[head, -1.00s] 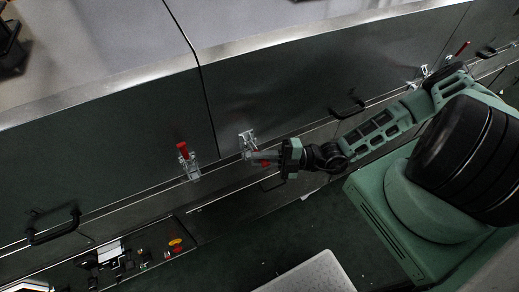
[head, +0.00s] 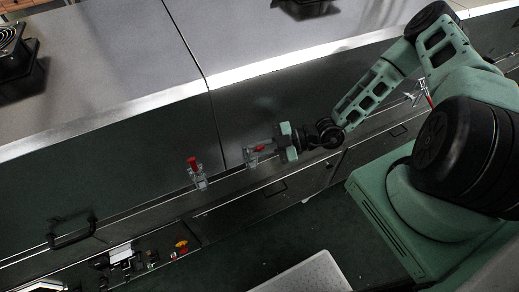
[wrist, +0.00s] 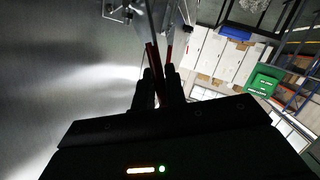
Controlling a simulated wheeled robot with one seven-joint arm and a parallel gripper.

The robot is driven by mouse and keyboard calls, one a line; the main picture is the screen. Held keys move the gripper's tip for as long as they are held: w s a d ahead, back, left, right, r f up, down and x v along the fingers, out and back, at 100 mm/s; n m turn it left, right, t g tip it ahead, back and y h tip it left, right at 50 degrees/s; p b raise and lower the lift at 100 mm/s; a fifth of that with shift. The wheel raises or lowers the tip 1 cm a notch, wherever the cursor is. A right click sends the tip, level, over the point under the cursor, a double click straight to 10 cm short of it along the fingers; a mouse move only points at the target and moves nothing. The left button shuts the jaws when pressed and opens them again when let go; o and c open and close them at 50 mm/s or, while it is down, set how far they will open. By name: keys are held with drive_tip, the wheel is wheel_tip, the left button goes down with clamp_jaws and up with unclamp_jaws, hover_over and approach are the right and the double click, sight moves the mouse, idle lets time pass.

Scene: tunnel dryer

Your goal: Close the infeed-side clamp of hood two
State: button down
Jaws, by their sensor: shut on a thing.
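My gripper (head: 270,149) is shut on the red handle (head: 259,149) of a metal toggle clamp (head: 251,159) on the dryer front, just right of the seam between two hood panels. The handle sticks out from the panel toward my gripper, roughly level in the head view. In the wrist view my gripper's dark fingers (wrist: 160,88) grip the red handle (wrist: 153,62), and part of the clamp's metal (wrist: 122,12) shows at the top. The fingers partly hide the handle. I cannot tell whether the clamp's hook is seated.
A second clamp (head: 199,181) with an upright red handle is left of the seam. A black grab handle (head: 72,236) sticks out at lower left. A red and yellow button (head: 181,246) is on the lower panel. A pale perforated surface (head: 305,276) is at the bottom.

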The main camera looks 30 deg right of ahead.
drive_tip(key=shift+w+r+m, duration=0.15)
drive_tip(key=shift+w+m, duration=0.15)
drive_tip(key=shift+w, duration=0.05)
drive_tip(key=shift+g, duration=0.3)
drive_tip(key=c, duration=1.5)
unclamp_jaws()
drive_tip(key=shift+o, duration=0.2)
drive_tip(key=b+v, duration=0.5)
drive_tip(key=v, duration=1.2)
drive_tip(key=shift+d, duration=0.15)
drive_tip(key=shift+s+r, duration=0.1)
drive_tip(key=shift+s, duration=0.05)
